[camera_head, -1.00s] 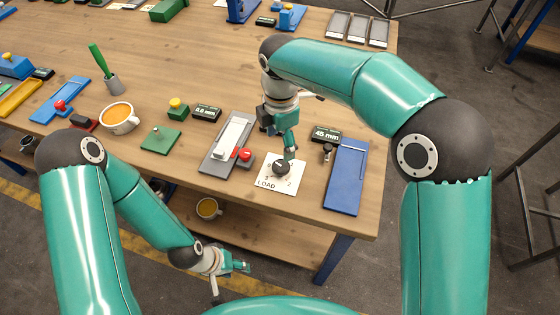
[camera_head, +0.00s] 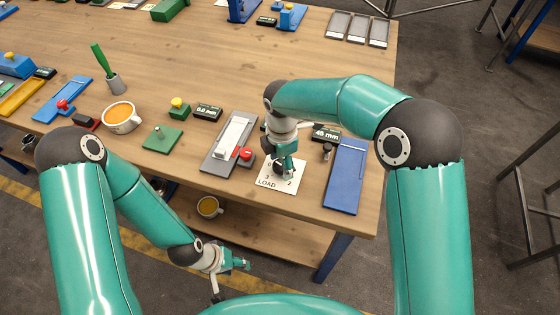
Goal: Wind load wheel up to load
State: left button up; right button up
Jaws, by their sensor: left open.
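The load wheel (camera_head: 279,171) is a small dark knob on a white card marked LOAD (camera_head: 269,184), with the numbers 3 and 2 showing, near the front edge of the table. My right gripper (camera_head: 287,173) is directly over the wheel, pointing down, and covers much of it. I cannot tell whether its fingers are closed on the wheel. My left gripper (camera_head: 240,264) hangs open and empty in front of the table, below the tabletop.
A grey plate with a white strip and red button (camera_head: 222,150) lies just left of the card. A blue plate (camera_head: 346,178), a small black knob (camera_head: 327,150) and a "45 mm" display (camera_head: 326,133) are to the right. A cup (camera_head: 120,118) stands left.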

jog(key=c, duration=0.8)
